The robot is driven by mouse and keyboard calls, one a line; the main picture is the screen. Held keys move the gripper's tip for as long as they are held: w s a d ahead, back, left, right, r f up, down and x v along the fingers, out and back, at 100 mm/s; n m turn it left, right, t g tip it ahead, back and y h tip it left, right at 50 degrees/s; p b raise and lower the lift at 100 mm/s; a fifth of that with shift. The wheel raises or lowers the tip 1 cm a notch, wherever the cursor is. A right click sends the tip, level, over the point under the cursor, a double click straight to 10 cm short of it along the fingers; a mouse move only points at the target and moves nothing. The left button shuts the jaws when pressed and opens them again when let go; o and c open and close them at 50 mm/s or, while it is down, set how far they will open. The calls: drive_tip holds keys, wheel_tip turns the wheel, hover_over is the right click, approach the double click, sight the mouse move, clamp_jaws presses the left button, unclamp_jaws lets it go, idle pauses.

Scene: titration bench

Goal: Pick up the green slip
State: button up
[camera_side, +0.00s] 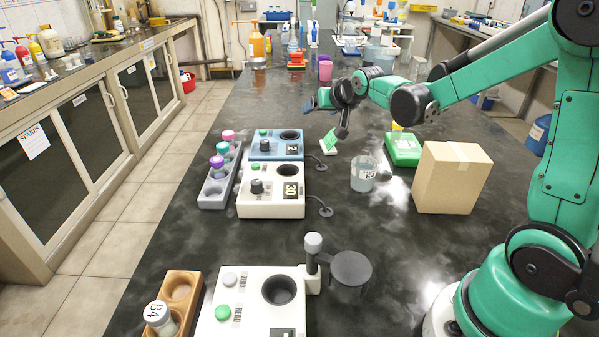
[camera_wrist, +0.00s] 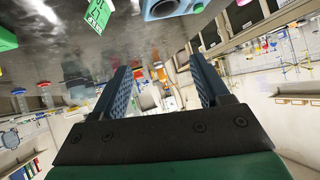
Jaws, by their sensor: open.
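The green slip (camera_side: 329,139) stands tilted at a small white base (camera_side: 329,150) on the dark bench, left of the clear beaker. It also shows at the top left of the wrist view (camera_wrist: 97,14), with pale print on it and its upper part cut off by the frame edge. My gripper (camera_side: 313,102) is above the slip, its blue fingers pointing left in the side view. In the wrist view the two fingers (camera_wrist: 158,65) are wide apart with nothing between them. The slip lies outside them, beyond the left finger.
A labelled beaker (camera_side: 363,174), a green box (camera_side: 403,149) and a cardboard box (camera_side: 452,178) stand right of the slip. A blue device (camera_side: 262,152) and a white device (camera_side: 246,205) stand to its left, beside a grey rack (camera_side: 213,197).

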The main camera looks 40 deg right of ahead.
sight(334, 139)
drive_tip(key=w+d+f+m+h, duration=0.1)
drive_tip(key=d+f, duration=0.1)
drive_tip(key=d, duration=0.1)
drive_tip(key=w+d+f+m, duration=0.1)
drive_tip(key=d+f, duration=0.2)
drive_tip(key=w+d+f+m+h, duration=0.1)
drive_tip(key=d+f, duration=0.2)
drive_tip(key=shift+w+d+f+t+h, duration=0.1)
drive_tip(key=shift+d+f+t+h, duration=0.1)
drive_tip(key=shift+d+t+h, duration=0.15)
drive_tip(key=shift+f, duration=0.8)
wheel_tip(334, 139, down, 2)
drive_tip(key=shift+f, duration=0.15)
drive_tip(key=shift+x, duration=1.15)
drive_tip(key=shift+w+d+f, duration=0.15)
drive_tip(key=shift+w+f, duration=0.15)
clamp_jaws()
